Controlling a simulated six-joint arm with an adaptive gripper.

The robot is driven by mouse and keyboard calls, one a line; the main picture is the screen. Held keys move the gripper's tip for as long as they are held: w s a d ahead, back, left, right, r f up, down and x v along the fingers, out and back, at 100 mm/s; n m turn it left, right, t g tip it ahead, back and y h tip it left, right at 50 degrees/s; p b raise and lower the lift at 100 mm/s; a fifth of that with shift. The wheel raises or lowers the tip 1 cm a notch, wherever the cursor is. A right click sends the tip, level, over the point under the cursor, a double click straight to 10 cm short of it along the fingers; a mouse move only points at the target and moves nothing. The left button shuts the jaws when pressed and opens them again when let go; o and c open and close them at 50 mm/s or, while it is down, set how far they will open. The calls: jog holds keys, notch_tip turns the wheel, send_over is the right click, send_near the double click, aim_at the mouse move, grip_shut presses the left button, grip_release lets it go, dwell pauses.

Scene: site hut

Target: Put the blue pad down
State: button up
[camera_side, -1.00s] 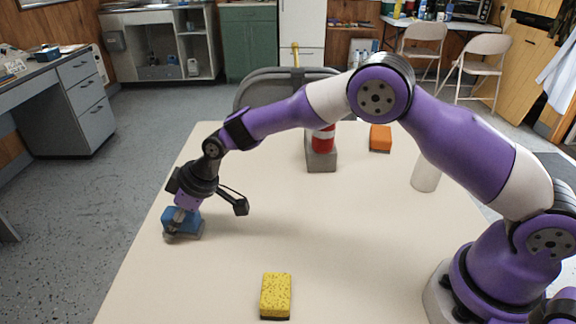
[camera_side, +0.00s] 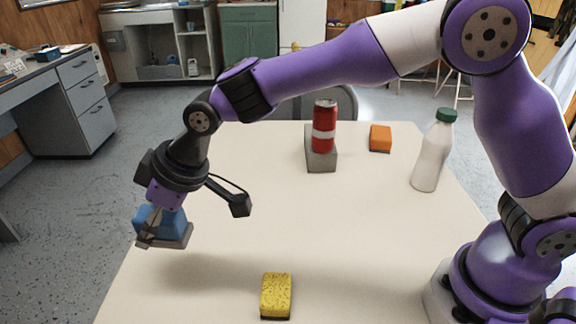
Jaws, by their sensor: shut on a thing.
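The blue pad (camera_side: 174,223), with a grey underside, is at the left of the table (camera_side: 330,220) in the side view. My gripper (camera_side: 150,232) is shut on it, with the fingers over its left part. The pad appears to be held above the tabletop near the left edge, with a soft shadow on the table below and to the right. Part of the pad is hidden by the fingers.
A yellow sponge (camera_side: 276,295) lies at the front. A red can (camera_side: 323,127) stands on a grey block (camera_side: 321,162) at the back. An orange sponge (camera_side: 380,138) and a white bottle (camera_side: 430,160) with a green cap stand at the back right. The table's middle is clear.

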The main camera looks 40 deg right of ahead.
jog(key=s+a+r, duration=0.1)
jog(key=s+a, duration=0.2)
jog(key=s, duration=0.5)
jog(key=s+a, duration=0.3)
jog(key=s, duration=0.5)
jog(key=shift+n, duration=0.4)
jog(key=w+d+f, duration=0.1)
jog(key=w+f, duration=0.1)
jog(key=w, duration=0.1)
jog(key=w+d+f, duration=0.1)
jog(key=w+f, duration=0.1)
jog(key=w, duration=0.1)
jog(key=w+d+f, duration=0.1)
jog(key=w+f, duration=0.1)
jog(key=w, duration=0.2)
jog(key=shift+f, duration=2.25)
jog(key=shift+f, duration=0.15)
jog(key=o, duration=1.1)
jog(key=shift+o, duration=0.2)
